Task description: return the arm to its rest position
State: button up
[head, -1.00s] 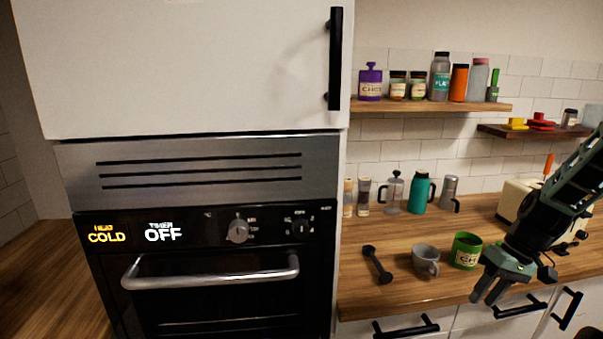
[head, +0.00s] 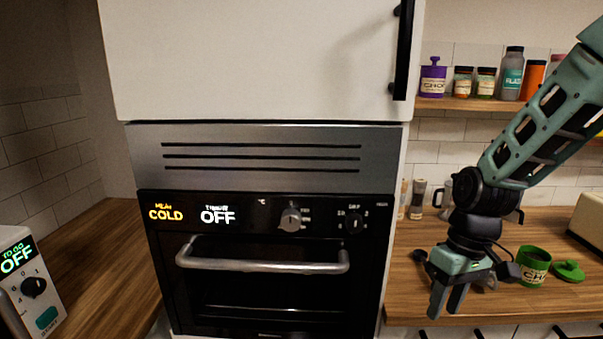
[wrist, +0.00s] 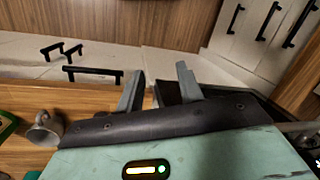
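My gripper (head: 447,300) hangs from my arm at the right of the head view, in front of the counter's front edge and to the right of the oven. Its two fingers stand apart with nothing between them. In the wrist view the fingers (wrist: 160,90) are also apart and empty, with the counter edge and drawer fronts beyond. My arm reaches in from the upper right and hides part of the counter and the shelf.
The oven (head: 265,265) stands close at left of my gripper, its handle (head: 262,267) jutting out. A grey cup (wrist: 45,129) shows in the wrist view. A white appliance (head: 30,285) stands at far left.

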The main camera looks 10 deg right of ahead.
jog(key=s+a+r+n+b, duration=0.1)
jog(key=s+a+n, duration=0.1)
jog(key=s+a, duration=0.5)
jog(key=s+a+r+n+t+h+b, duration=0.1)
jog(key=s+a+r+n, duration=0.1)
jog(key=s+a, duration=0.5)
jog(key=a+n, duration=0.1)
jog(key=a, duration=0.4)
jog(key=shift+s+n+h, duration=0.15)
jog(key=shift+n+h, duration=0.15)
